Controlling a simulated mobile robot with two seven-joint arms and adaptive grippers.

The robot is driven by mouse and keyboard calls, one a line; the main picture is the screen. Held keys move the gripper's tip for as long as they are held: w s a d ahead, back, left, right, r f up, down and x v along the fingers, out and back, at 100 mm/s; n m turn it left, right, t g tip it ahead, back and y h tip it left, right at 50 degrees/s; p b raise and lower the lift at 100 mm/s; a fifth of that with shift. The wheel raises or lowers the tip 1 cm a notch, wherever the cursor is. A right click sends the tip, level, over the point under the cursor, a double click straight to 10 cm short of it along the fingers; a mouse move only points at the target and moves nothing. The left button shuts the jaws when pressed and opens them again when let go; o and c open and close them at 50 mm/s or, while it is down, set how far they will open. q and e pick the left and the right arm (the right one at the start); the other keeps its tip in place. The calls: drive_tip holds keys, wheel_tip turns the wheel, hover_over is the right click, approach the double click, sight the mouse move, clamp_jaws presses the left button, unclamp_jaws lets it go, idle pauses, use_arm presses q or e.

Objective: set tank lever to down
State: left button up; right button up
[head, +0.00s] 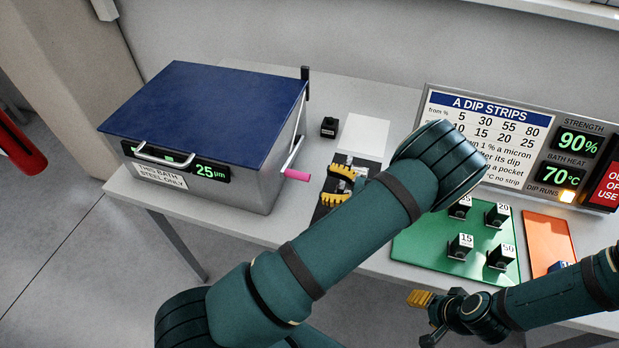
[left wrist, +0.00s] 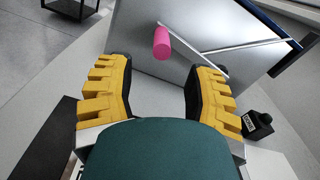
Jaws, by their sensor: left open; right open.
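The tank (head: 220,150) is a grey metal box with a closed blue lid (head: 205,105) and a 25 µm readout. Its lever (head: 293,152) is a thin silver bar on the tank's right side, with a pink grip (head: 297,175) at its lower end. In the left wrist view the pink grip (left wrist: 162,43) shows ahead, between my open fingers and apart from them. My left gripper (head: 338,186) is open and empty, just right of the grip in the head view. My right gripper (head: 424,316) is open at the lower right, away from the tank; its fingers show only partly.
A small black block (head: 329,127) and a white pad (head: 363,137) are behind my left gripper. A green mat (head: 425,242) with several labelled blocks and an orange mat (head: 551,240) lie to the right. The dip strips panel (head: 490,135) stands behind them.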

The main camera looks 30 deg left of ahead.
use_arm(q)
drive_tip(key=shift+v, duration=1.7)
